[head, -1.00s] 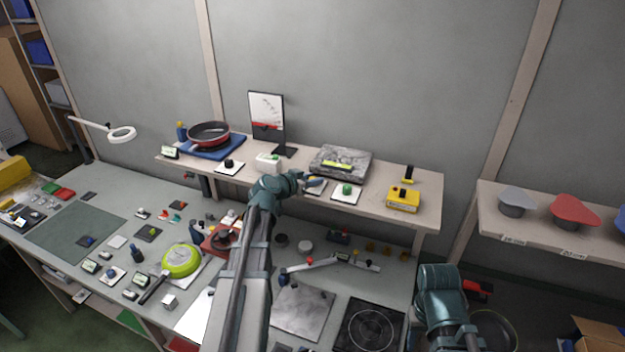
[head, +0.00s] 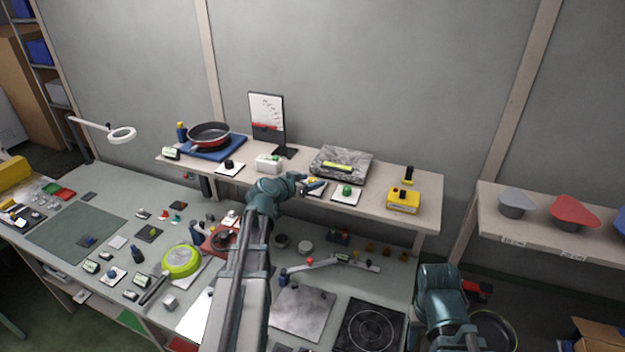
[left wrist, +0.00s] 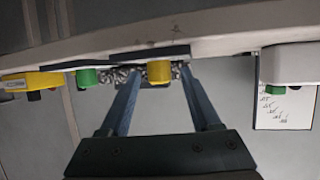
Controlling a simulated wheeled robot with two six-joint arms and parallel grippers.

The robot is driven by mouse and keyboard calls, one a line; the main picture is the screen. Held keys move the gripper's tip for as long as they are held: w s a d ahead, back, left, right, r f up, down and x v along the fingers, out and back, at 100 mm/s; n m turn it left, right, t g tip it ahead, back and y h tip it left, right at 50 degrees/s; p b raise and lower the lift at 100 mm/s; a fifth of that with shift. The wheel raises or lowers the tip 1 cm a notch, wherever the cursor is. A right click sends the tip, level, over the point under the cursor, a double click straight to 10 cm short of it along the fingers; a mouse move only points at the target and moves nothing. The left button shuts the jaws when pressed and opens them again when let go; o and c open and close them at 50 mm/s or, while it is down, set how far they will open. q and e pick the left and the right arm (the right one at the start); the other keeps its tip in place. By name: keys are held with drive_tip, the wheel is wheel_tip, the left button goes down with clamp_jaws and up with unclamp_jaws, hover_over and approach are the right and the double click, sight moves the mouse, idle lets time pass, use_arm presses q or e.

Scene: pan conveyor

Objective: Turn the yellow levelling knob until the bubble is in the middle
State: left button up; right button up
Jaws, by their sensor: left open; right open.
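The yellow levelling knob (left wrist: 159,70) shows in the left wrist view between the fingertips of my open left gripper (left wrist: 160,76); I cannot tell whether they touch it. In the head view the knob (head: 312,180) is a small yellow spot at the shelf's front, beside my left gripper (head: 314,187). The grey speckled plate (head: 352,157) behind it carries a yellow-green level vial (head: 338,166). The bubble is too small to make out. A green knob (head: 347,191) on a white base stands to the right. My right gripper (head: 474,288) is low at the right, its fingers unclear.
A yellow box (head: 403,200) stands right on the shelf. A white block (head: 268,163), a black knob (head: 229,163), a display panel (head: 267,117) and a red pan (head: 209,135) stand left. The bench below is crowded, with a green pan (head: 181,260) and a hob (head: 369,328).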

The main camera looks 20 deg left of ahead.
use_arm(q)
drive_tip(key=p+v, duration=0.4)
drive_tip(key=v, duration=0.8)
drive_tip(key=shift+s, duration=0.25)
drive_tip(key=shift+d, duration=0.15)
drive_tip(key=s+d+f+m+g+h+b, duration=0.15)
drive_tip(key=d+f+g+b, duration=0.25)
drive_tip(key=d+f, duration=0.6)
drive_tip(key=s+d+f+m+g+h+b, duration=0.1)
drive_tip(key=s+d+f+g+b, duration=0.3)
drive_tip(key=d+f, duration=0.6)
drive_tip(key=s+d+f+g+y+b, duration=0.5)
drive_tip(key=s+d+f+b, duration=0.3)
drive_tip(key=s+d+f, duration=0.2)
drive_tip(key=shift+s+d+n+g+y+b, duration=0.35)
drive_tip(key=shift+s+d+y, duration=0.3)
drive_tip(key=shift+s, duration=0.35)
drive_tip(key=shift+f, duration=0.1)
